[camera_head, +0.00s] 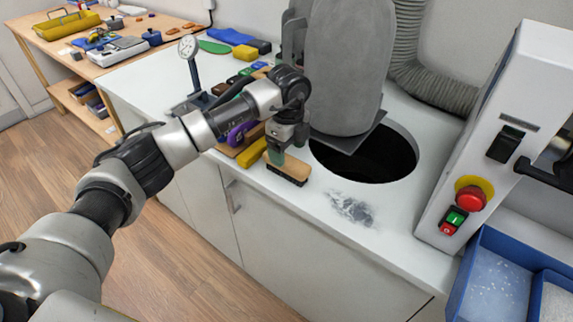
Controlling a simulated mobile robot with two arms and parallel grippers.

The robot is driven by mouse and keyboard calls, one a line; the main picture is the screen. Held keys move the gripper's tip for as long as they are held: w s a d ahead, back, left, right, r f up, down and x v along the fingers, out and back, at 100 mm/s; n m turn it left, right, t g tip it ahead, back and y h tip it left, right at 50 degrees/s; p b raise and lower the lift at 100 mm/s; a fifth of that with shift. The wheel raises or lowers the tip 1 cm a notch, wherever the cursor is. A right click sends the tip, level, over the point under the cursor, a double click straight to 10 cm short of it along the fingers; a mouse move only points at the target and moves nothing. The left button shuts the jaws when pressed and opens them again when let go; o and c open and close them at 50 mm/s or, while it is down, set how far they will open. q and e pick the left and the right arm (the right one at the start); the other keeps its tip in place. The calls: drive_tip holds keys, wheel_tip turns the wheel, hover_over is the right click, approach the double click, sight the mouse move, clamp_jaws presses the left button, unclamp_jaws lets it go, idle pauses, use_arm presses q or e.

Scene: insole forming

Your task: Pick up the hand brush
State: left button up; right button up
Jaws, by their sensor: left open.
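The hand brush (290,169) has a light wooden back and dark bristles. It lies on the white worktop, near the front edge, left of the round dark opening. My left gripper (277,152) points down at the brush's left part, with its fingertips at or just above the wooden back. The gripper is open. I cannot tell whether the fingers touch the brush, and part of its back is hidden behind them. My right gripper is not in view.
A grey sanding machine part (345,65) stands over the round opening (365,155). Yellow and purple items (242,133) lie left of the brush. A dial gauge stand (190,75) is further left. Grey dust (350,207) lies on the worktop. Blue bins (505,260) are at the right.

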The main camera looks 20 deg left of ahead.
sight(287, 159)
use_arm(q)
drive_tip(key=f, duration=0.3)
drive_tip(key=f+p, duration=0.1)
drive_tip(key=f, duration=0.1)
drive_tip(key=shift+s+a, duration=0.1)
drive_tip(key=shift+s, duration=0.2)
drive_tip(key=shift+f, duration=0.3)
drive_tip(key=shift+c, duration=0.3)
drive_tip(key=c, duration=1)
drive_tip(key=shift+r, duration=0.1)
drive_tip(key=r, duration=0.3)
drive_tip(key=r+b, duration=0.1)
drive_tip(key=shift+d+r, duration=0.15)
drive_tip(key=shift+d, duration=0.2)
drive_tip(key=s+d+r, duration=0.1)
drive_tip(key=d+r, duration=0.1)
drive_tip(key=d, duration=0.1)
drive_tip(key=s+d+r+b, duration=0.1)
drive_tip(key=s+d+r, duration=0.1)
drive_tip(key=d, duration=0.1)
drive_tip(key=s+d+r, duration=0.2)
drive_tip(key=d, duration=0.1)
drive_tip(key=shift+s+d+r, duration=0.25)
drive_tip(key=shift+d+r, duration=0.05)
